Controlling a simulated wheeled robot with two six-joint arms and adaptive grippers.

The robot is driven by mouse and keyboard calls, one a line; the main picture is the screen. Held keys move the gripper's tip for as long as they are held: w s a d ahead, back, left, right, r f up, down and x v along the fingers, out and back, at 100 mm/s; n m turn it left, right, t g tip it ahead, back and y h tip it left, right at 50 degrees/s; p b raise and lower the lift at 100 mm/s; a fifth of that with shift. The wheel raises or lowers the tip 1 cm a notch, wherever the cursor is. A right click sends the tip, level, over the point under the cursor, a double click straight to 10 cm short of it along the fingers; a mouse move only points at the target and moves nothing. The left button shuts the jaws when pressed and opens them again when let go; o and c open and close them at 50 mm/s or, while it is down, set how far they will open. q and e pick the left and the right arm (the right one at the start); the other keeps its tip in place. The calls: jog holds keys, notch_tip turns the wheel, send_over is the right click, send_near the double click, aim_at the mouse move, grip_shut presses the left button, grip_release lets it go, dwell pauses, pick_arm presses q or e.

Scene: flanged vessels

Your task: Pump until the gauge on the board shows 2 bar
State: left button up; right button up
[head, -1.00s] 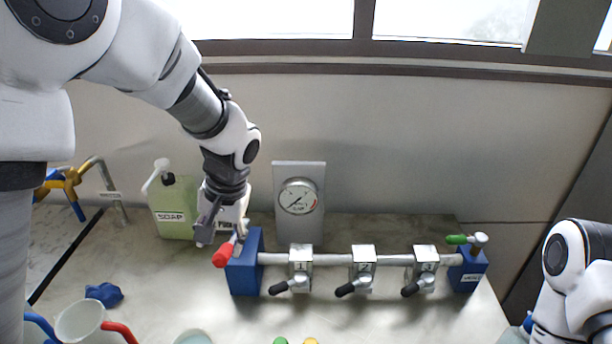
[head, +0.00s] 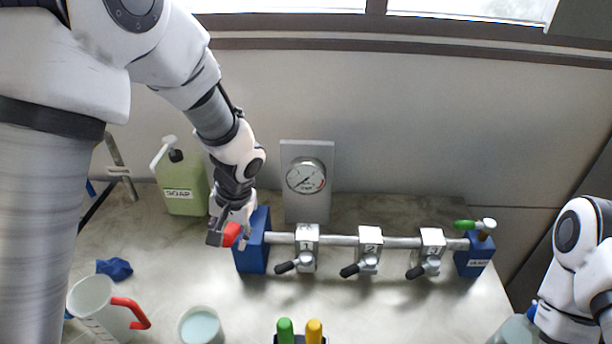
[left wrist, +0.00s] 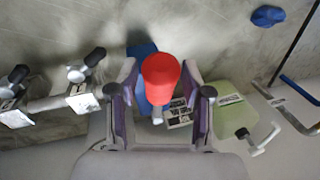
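The pump block (head: 252,240) is blue and stands at the left end of a metal pipe. Its red lever grip (head: 232,234) sticks out at the left. My left gripper (head: 230,230) is at this grip. In the left wrist view the red grip (left wrist: 160,78) stands between the two fingers, with narrow gaps at both sides, so the fingers look open around it. The gauge (head: 305,176) is on a grey board behind the pipe. Its dial is too small to read. My right gripper is out of view; only the right arm shows.
Three numbered valves (head: 369,250) with black-tipped levers sit along the pipe. A blue end block (head: 474,256) with a green handle ends it. A soap bottle (head: 183,187), blue cloth (head: 115,269), red-handled jug (head: 96,306) and cup (head: 201,327) stand left and front.

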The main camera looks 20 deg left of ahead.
pick_arm(q)
jog(key=shift+s, duration=0.15)
jog(key=c, duration=0.5)
grip_shut()
jog(key=shift+w, duration=0.2)
